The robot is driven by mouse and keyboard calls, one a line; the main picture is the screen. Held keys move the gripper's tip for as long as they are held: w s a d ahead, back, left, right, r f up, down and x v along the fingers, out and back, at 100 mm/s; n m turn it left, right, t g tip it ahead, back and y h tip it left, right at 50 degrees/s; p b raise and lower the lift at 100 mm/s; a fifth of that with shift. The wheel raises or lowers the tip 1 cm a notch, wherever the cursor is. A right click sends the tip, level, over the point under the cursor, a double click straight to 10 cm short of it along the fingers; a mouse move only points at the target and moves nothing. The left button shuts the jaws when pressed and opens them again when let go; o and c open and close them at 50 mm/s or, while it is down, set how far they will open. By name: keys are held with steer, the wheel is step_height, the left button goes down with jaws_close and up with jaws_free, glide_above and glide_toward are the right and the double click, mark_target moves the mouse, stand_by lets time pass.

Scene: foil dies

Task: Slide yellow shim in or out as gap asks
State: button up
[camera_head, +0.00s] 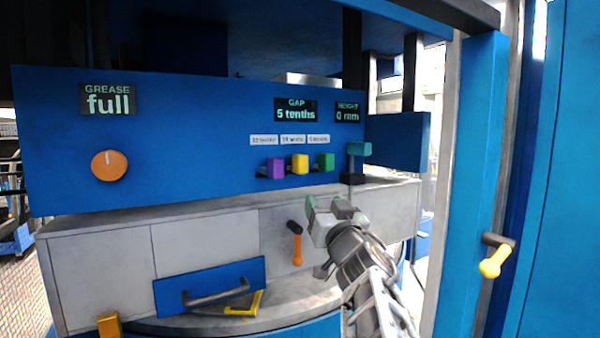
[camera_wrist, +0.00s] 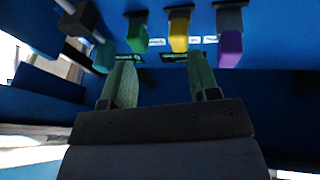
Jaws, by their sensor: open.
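The yellow shim (camera_head: 300,164) sticks out of the blue panel in the head view, between a purple shim (camera_head: 276,168) on its left and a green shim (camera_head: 327,162) on its right. The gap display (camera_head: 295,111) above them reads 5 tenths. My gripper (camera_head: 326,204) is open and empty, below the shims and apart from them. In the wrist view the yellow shim (camera_wrist: 180,32) shows at the top, above the space between my two green fingers (camera_wrist: 160,68). I cannot tell exactly how far each shim stands out.
A teal-headed lever (camera_head: 358,149) stands right of the green shim. White labels (camera_head: 292,140) above the shims are too small to read surely. An orange knob (camera_head: 109,165) is far left, an orange-handled lever (camera_head: 297,247) lower down. The space before the shims looks clear.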

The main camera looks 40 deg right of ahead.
mark_target(304, 166)
steer(key=w+r+n+y+p, duration=0.1)
steer(key=w+r, duration=0.1)
steer(key=w, duration=0.1)
steer(key=w+d+r+n+t+y+p, duration=0.1)
steer(key=w+r, duration=0.2)
steer(key=w, duration=0.1)
steer(key=w+r+n+t+y+p, duration=0.1)
steer(key=w+r+y, duration=0.1)
steer(key=w, duration=0.1)
steer(key=shift+w+d+r, duration=0.2)
steer(key=shift+w+r, duration=0.15)
steer(key=shift+r, duration=0.05)
steer(key=shift+c, duration=0.4)
